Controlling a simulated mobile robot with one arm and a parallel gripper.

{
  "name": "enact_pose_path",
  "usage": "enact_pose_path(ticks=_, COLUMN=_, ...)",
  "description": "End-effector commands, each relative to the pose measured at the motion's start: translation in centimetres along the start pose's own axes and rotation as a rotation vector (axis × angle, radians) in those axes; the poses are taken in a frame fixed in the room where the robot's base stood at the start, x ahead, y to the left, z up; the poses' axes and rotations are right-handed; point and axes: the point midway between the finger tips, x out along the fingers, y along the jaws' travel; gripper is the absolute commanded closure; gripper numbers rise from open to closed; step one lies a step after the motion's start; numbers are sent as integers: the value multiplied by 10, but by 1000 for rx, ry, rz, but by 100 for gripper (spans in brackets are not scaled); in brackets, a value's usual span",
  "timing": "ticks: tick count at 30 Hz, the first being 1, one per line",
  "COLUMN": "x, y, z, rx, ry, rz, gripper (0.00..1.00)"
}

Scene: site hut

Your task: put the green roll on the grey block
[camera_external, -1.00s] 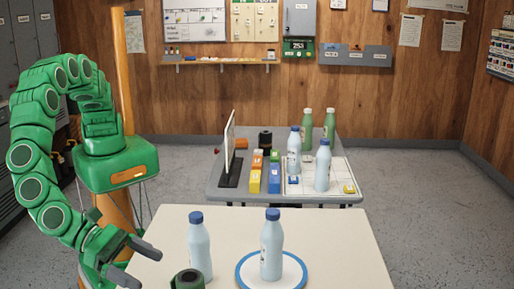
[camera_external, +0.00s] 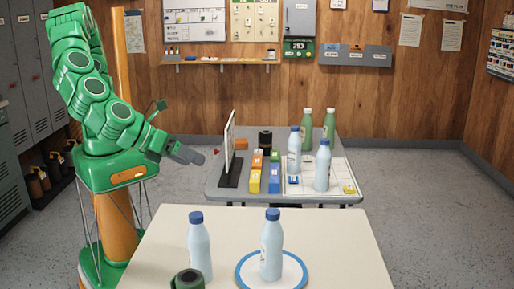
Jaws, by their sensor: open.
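The green roll (camera_external: 187,279) is dark green with a dark middle. It sits at the front edge of the near cream table, its lower part cut off by the picture edge. My gripper (camera_external: 187,154) is open and appears empty. It is raised, left of the far table and well above and behind the roll.
On the near table (camera_external: 330,235), one blue-capped bottle (camera_external: 199,246) stands beside the roll and another (camera_external: 271,245) on a blue-rimmed white disc (camera_external: 243,277). The far table (camera_external: 216,190) holds an upright panel (camera_external: 229,150), a black roll (camera_external: 265,141), and blue-capped (camera_external: 322,167) and green bottles (camera_external: 329,126).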

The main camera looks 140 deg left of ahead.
Motion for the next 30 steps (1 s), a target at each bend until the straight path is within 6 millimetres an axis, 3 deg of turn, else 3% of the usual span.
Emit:
enact_pose_path(ticks=1, x=-2, y=11, z=17, rx=-48, ry=6, rz=28, gripper=9)
enact_pose_path(ticks=6, x=-5, y=52, z=55, rx=-200, ry=28, rz=134, gripper=9)
enact_pose_path(ticks=15, x=-21, y=133, z=107, rx=-459, ry=66, rz=325, gripper=9)
enact_pose_path(ticks=21, x=-39, y=185, z=129, rx=-627, ry=94, rz=450, gripper=9)
enact_pose_path(ticks=30, x=-75, y=262, z=145, rx=-861, ry=141, rz=640, gripper=9)
